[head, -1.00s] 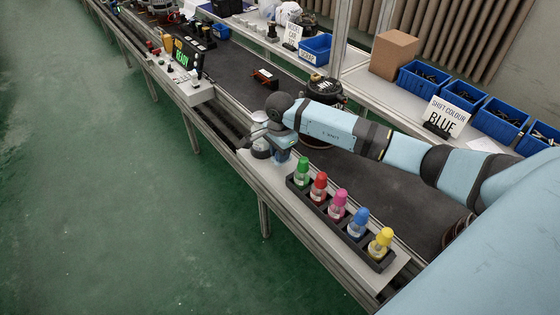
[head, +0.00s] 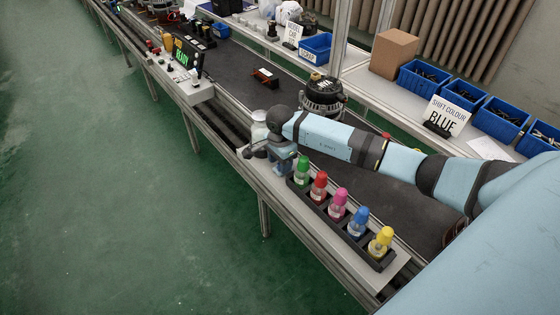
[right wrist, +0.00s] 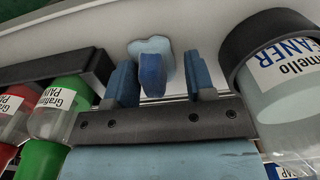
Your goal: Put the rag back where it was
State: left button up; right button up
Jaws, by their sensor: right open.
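A blue rag (right wrist: 152,72) shows in the right wrist view as a darker blue upright fold in front of a light blue patch, against the pale ledge. My right gripper (right wrist: 161,78) is open, with one finger on each side of the fold. I see a gap at each finger, so the rag does not look gripped. In the head view my right gripper (head: 283,168) is low over the ledge, at the far end of the bottle rack; the rag cannot be made out there. My left gripper is not in view.
A cleaner jar (right wrist: 285,75) stands close to the right of the gripper in the wrist view. A black rack (head: 342,232) of several coloured paint bottles is close on the other side. An alternator (head: 322,96) stands on the dark belt behind my arm.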

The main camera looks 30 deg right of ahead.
jog(key=shift+r, duration=0.6)
notch_tip(320, 180, up, 11)
jog(key=shift+r, duration=0.15)
